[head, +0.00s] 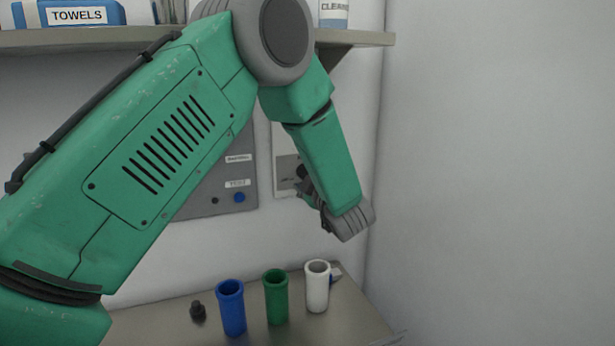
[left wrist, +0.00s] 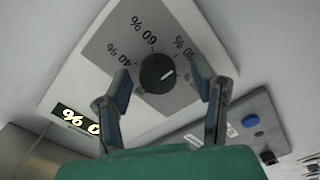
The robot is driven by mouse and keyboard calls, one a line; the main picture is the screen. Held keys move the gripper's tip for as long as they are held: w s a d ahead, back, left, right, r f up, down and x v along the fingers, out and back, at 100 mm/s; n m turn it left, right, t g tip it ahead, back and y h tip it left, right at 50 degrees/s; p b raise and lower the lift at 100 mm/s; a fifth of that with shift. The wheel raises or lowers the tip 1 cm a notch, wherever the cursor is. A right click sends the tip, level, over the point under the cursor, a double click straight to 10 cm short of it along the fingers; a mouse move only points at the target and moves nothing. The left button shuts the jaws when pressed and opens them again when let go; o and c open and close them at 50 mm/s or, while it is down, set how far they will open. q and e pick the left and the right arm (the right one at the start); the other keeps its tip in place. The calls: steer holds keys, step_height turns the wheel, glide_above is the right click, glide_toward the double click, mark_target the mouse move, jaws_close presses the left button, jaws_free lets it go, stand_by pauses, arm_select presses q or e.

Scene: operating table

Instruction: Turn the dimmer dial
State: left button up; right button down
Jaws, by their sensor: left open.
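The dimmer dial (left wrist: 157,73) is a round black knob with a white pointer mark, on a grey and white wall plate (left wrist: 98,52) with percent marks around it. In the left wrist view the pointer mark lies on the dial's right side.
A grey wall panel with a blue button (head: 239,197) is left of the plate. Blue (head: 231,308), green (head: 276,298) and white (head: 317,288) cups and a small dark knob-like thing (head: 197,311) stand on the surface below. A shelf (head: 355,39) with towels (head: 75,14) is above.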

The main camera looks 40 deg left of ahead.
arm_select(q)
steer(key=v, duration=1.1)
steer(key=shift+w+d+f, duration=0.15)
steer(key=shift+w+f, duration=0.05)
arm_select(e)
steer(key=shift+d+f, duration=0.1)
steer(key=shift+d, duration=0.05)
steer(key=shift+w, duration=0.2)
arm_select(q)
steer(key=shift+r, duration=0.1)
